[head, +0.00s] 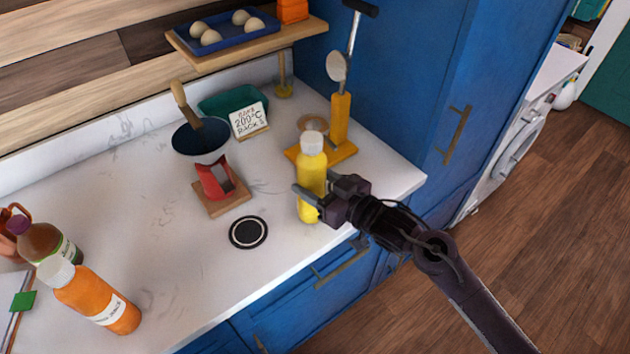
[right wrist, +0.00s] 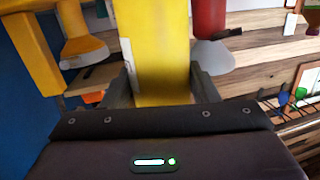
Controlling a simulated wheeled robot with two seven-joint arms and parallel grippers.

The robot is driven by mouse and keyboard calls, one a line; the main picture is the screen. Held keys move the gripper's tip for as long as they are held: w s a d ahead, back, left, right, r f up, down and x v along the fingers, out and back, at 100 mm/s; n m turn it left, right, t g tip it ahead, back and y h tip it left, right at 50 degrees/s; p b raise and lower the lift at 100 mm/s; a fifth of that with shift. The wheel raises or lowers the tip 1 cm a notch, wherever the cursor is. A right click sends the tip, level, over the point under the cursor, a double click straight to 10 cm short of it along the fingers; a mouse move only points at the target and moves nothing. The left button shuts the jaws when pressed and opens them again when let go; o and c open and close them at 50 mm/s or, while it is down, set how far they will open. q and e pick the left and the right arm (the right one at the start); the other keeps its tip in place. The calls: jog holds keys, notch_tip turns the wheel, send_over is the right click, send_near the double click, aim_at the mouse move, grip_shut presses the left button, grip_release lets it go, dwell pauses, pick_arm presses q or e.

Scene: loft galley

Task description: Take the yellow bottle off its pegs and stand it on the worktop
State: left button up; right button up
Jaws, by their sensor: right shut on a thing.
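The yellow bottle (head: 311,178) with a white cap is upright at the front right of the white worktop (head: 165,235). My right gripper (head: 312,200) is shut on its lower part, coming from the right. In the right wrist view the yellow bottle (right wrist: 155,50) fills the space between the two fingers of the right gripper (right wrist: 160,92). I cannot tell whether its base touches the worktop. No pegs can be made out under or beside it. My left gripper is not in view.
A black round mat with a white ring (head: 248,232) lies left of the bottle. A red stand with a dark bowl (head: 215,180) is behind it. A yellow stand (head: 340,125) is close behind the bottle. Orange (head: 100,300) and brown (head: 45,245) bottles stand at the left.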

jog(key=shift+r, duration=0.15)
jog(key=o, duration=1.3)
jog(key=shift+o, duration=0.3)
jog(key=shift+f, duration=0.2)
